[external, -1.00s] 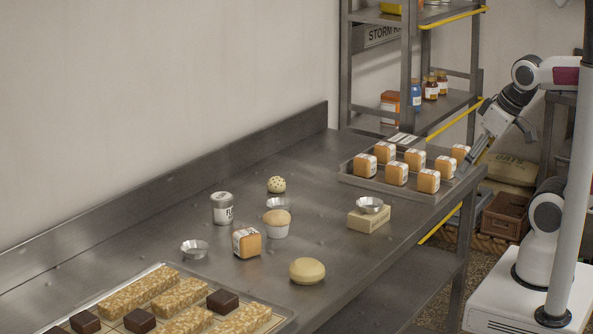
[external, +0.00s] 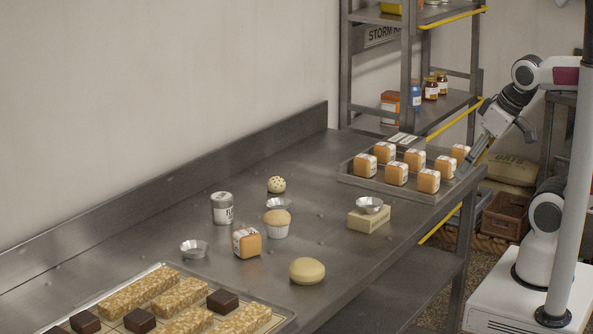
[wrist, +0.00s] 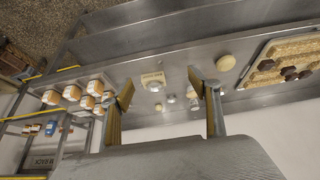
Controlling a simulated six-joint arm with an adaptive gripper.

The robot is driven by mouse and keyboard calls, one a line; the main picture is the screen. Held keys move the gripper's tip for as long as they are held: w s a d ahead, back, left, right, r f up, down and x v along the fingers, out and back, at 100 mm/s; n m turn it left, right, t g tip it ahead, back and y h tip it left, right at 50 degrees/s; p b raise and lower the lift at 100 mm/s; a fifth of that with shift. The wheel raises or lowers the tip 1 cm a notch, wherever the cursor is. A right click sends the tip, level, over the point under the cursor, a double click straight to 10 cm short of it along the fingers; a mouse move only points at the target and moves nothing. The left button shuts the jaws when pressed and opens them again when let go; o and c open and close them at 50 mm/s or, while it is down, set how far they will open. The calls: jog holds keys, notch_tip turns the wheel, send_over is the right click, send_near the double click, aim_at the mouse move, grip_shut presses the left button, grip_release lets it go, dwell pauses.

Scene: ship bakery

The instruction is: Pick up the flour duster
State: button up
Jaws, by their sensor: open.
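The flour duster (external: 222,208) is a small silver can with a white label. In the external view it stands upright on the steel counter (external: 330,255), left of a muffin (external: 277,223). My gripper (external: 500,142) is open and empty, far to the right of the duster, beside the counter's right end. In the wrist view the open fingers of my gripper (wrist: 160,86) spread over the counter scene. I cannot pick out the duster for certain among the small items there.
Near the duster are metal cups (external: 194,248), a wrapped orange block (external: 246,242), a speckled ball (external: 276,184) and a round bun (external: 307,270). A tray of wrapped blocks (external: 385,187) lies between my gripper and the duster. A bar tray (external: 283,321) lies at front left.

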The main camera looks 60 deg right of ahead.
jog(key=shift+w, duration=0.1)
jog(key=w+a+r+t+y, duration=0.1)
jog(key=w+a+r, duration=0.15)
jog(key=w, duration=0.75)
jog(key=w+a+r+t+y, duration=0.15)
jog(key=w+a, duration=0.25)
jog(key=w, duration=0.6)
jog(key=m+t+h, duration=0.1)
jog(key=t+h, duration=0.2)
jog(key=t, duration=0.2)
send_over(231, 206)
jog(key=s, duration=0.8)
notch_tip(231, 206, down, 14)
jog(key=shift+m+h, duration=0.3)
jog(key=shift+h, duration=0.25)
jog(key=w+f, duration=0.1)
jog(key=f, duration=0.1)
jog(key=w+f, duration=0.1)
jog(key=f, duration=0.1)
jog(key=w+a+f, duration=0.1)
jog(key=f, duration=0.2)
jog(key=shift+w, duration=0.15)
jog(key=shift+w+d+f+h, duration=0.1)
jog(key=shift+f+h, duration=0.05)
jog(key=shift+f, duration=0.2)
jog(key=shift+w+d+f+h, duration=0.1)
jog(key=shift+f+h, duration=0.05)
jog(key=shift+f, duration=0.2)
jog(key=shift+x, duration=1.3)
